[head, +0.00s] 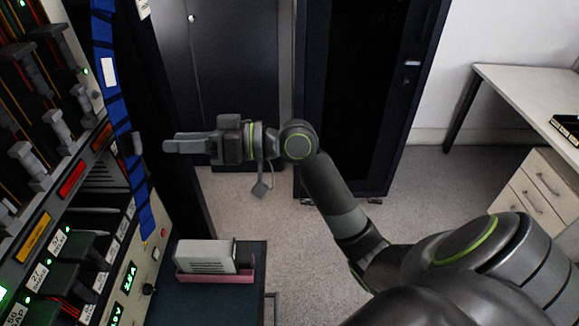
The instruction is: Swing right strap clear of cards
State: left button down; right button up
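The right strap is a long blue strip (115,105) with a white label. It runs down the right side of the card rack, and its lower end reaches near the round knobs. A short grey cylinder (137,143) sticks out at the strap's right edge. The cards (52,125) sit in the rack at left, with grey and black handles, and the strap is beside them. My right gripper (182,144) points left toward the strap, with a visible gap between its tips and the grey cylinder. Its fingers overlap in this view, so their opening is unclear. My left gripper is out of view.
A dark cart top (215,305) holds a pink tray (240,275) with a pale box (205,257) in it, below my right gripper. Dark cabinets (235,80) stand behind. A desk (525,95) with drawers is at right. Open floor lies between.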

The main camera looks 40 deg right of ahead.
jog(key=b+v, duration=0.3)
jog(key=v, duration=0.8)
jog(key=w+d+f+m+t+h, duration=0.2)
jog(key=w+d+f+m+h, duration=0.2)
jog(key=d+f, duration=0.3)
jog(key=w+d+f+m+t+h, duration=0.2)
jog(key=w+d+f+m+h, duration=0.2)
jog(key=f, duration=1.1)
jog(key=shift+w+d+f+h, duration=0.4)
jog(key=shift+w+d+h, duration=0.5)
jog(key=shift+w+d, duration=1)
jog(key=shift+s+d, duration=0.4)
jog(key=shift+s, duration=0.05)
jog(key=shift+c, duration=0.3)
